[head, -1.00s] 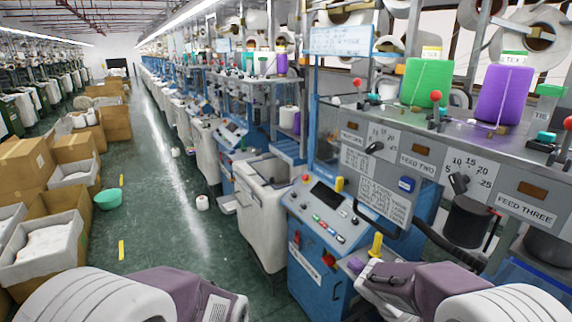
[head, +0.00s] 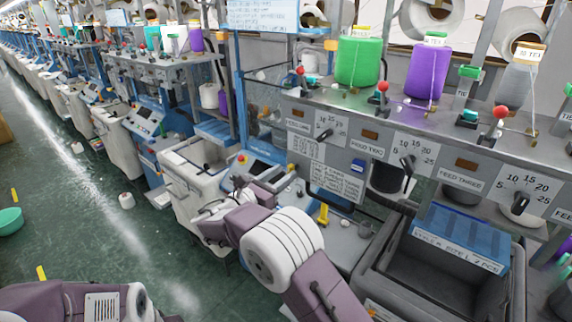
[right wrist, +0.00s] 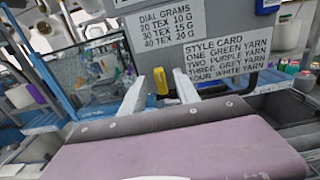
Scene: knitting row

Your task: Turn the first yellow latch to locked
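A yellow latch (right wrist: 162,80) stands upright in the right wrist view, below the dial card and left of the style card. In the head view only a small yellow bit of it (head: 291,168) shows behind my right arm. My right gripper (right wrist: 160,86) is open, with one pale finger on each side of the latch in the picture; I cannot tell whether they touch it. A second yellow latch (head: 323,213) stands nearer, on the front of the machine. My left arm shows at the lower left of the head view; its fingers do not show.
A grey bin (head: 440,285) stands right of my right arm. A white bin (head: 190,165) stands left of it. Above are feed dials (head: 407,162), red-knobbed levers (head: 382,87), and green (head: 358,60) and purple (head: 427,72) cones. The aisle floor is mostly open.

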